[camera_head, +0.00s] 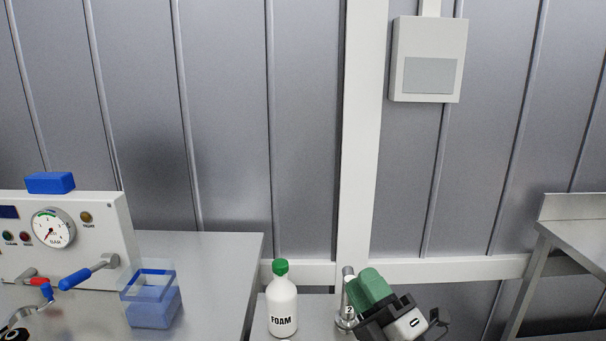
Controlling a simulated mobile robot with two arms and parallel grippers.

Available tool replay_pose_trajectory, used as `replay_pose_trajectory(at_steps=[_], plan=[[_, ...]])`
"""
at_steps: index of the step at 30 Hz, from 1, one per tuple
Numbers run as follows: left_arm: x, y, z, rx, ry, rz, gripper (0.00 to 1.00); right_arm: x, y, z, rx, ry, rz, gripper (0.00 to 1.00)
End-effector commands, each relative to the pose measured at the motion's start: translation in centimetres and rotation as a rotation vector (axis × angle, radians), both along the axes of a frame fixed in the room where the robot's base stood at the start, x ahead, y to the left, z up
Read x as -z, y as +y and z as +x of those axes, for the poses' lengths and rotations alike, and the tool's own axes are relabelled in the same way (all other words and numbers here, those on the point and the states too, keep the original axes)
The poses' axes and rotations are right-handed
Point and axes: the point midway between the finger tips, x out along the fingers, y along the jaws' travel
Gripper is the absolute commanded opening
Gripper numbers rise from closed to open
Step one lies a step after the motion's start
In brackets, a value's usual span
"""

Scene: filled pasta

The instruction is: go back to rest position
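My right gripper (366,288) is at the bottom, right of centre, with a white and black body and two rounded green fingers pointing up and left. The fingers overlap in this view, so I cannot tell whether they are open or shut. No held object is clearly visible. A metal post-like part marked 2 (347,312) shows just left of the fingers; I cannot tell whether they touch. My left gripper is not in view.
A white FOAM bottle (282,311) with a green cap stands upright left of the gripper. A blue open container (153,311) stands beside a gauge machine (100,225) on the left. A metal table (575,235) is at the right. A grey panelled wall is behind.

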Motion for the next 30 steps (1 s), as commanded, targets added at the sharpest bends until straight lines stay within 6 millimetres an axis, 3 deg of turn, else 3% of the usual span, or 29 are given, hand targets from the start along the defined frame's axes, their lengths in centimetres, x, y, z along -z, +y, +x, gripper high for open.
replay_pose_trajectory(at_steps=[5, 9, 12, 18, 26, 30], plan=[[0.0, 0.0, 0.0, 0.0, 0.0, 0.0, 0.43, 9.6, -6.4, -1.4, 0.233, 0.57, 0.379, 0.27], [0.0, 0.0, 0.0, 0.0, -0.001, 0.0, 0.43, 17.9, -9.6, -6.2, 0.416, 1.013, 0.609, 0.27], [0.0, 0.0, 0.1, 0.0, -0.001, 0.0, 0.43, 22.0, -10.6, -10.2, 0.517, 1.251, 0.708, 0.27], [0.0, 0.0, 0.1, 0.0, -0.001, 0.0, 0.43, 26.5, -11.2, -17.1, 0.664, 1.587, 0.817, 0.27], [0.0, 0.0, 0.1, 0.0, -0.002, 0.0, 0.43, 29.0, -11.1, -25.1, 0.815, 1.916, 0.883, 0.27], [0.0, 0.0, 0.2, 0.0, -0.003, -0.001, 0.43, 32.4, -11.0, -24.3, 0.831, 1.941, 0.877, 0.27]])
